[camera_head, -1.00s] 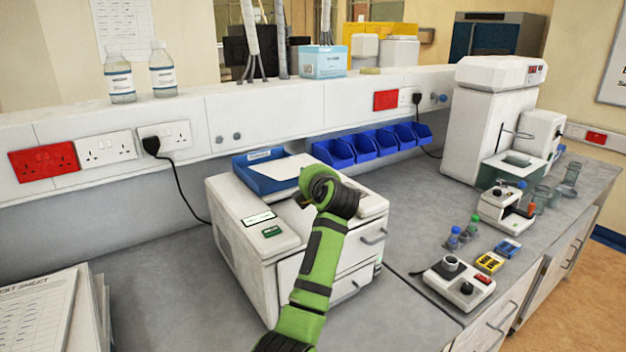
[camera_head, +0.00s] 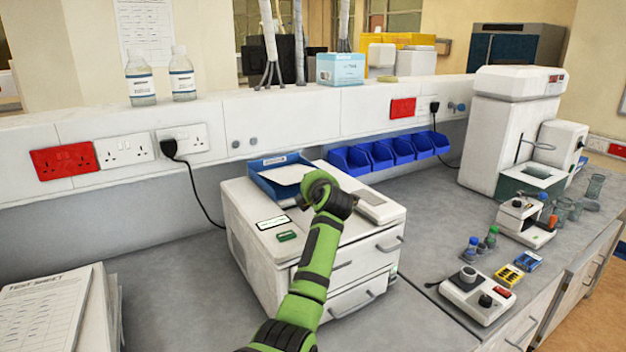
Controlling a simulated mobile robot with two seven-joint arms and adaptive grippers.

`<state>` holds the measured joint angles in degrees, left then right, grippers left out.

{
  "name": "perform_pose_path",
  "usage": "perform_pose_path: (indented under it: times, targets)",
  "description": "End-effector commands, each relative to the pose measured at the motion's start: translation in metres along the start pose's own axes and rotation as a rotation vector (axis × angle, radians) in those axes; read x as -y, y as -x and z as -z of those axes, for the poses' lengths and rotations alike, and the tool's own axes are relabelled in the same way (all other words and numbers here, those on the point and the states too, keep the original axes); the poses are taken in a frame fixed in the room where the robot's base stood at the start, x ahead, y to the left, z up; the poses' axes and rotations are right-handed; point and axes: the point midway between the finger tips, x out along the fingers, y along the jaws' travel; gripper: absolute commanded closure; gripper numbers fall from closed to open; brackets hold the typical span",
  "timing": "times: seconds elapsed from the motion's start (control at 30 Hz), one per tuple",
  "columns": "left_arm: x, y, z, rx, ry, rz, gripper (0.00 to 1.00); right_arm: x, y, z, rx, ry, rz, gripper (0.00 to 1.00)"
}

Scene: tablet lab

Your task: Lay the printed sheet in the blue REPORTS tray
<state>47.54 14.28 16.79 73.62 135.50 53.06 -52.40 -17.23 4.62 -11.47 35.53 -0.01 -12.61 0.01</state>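The blue tray (camera_head: 266,186) sits on top of a white boxy machine (camera_head: 243,226) at the centre; the lettering on its label is too small to read. A white sheet (camera_head: 288,174) lies in the tray, and its right end is hidden behind my wrist. My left gripper (camera_head: 306,202) is at the end of the green arm, over the machine's top beside the tray's right side. Its fingers are mostly hidden by the wrist, so I cannot tell whether they touch the sheet. My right gripper is not in view.
A stack topped by a page headed "TEST SHEET" (camera_head: 45,310) is at the lower left. Blue bins (camera_head: 382,155) line the wall. A tall white instrument (camera_head: 505,125) and small devices (camera_head: 478,292) stand right. The bench left of the machine is mostly clear.

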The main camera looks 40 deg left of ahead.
Motion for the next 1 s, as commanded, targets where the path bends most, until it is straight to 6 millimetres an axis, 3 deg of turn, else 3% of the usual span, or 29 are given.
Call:
perform_pose_path:
  times: [0.37,0.4,0.43,0.47,0.8,1.0]
  targets:
    - [0.001,-0.002,0.001,0.0,0.001,0.0,1.0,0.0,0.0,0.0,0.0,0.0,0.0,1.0]
    - [0.001,-0.002,0.001,0.0,0.001,0.0,0.82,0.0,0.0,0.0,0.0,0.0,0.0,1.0]
    - [0.001,-0.002,0.001,0.0,0.001,0.0,0.7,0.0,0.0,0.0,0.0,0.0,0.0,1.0]
    - [0.001,-0.002,0.001,0.0,0.001,0.0,0.67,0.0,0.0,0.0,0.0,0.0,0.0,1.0]
    - [0.001,-0.001,0.0,0.001,0.001,0.0,0.67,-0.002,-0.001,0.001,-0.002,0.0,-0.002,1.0]
    - [0.001,0.016,-0.001,0.002,0.001,-0.001,0.67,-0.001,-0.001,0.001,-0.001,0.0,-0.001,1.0]
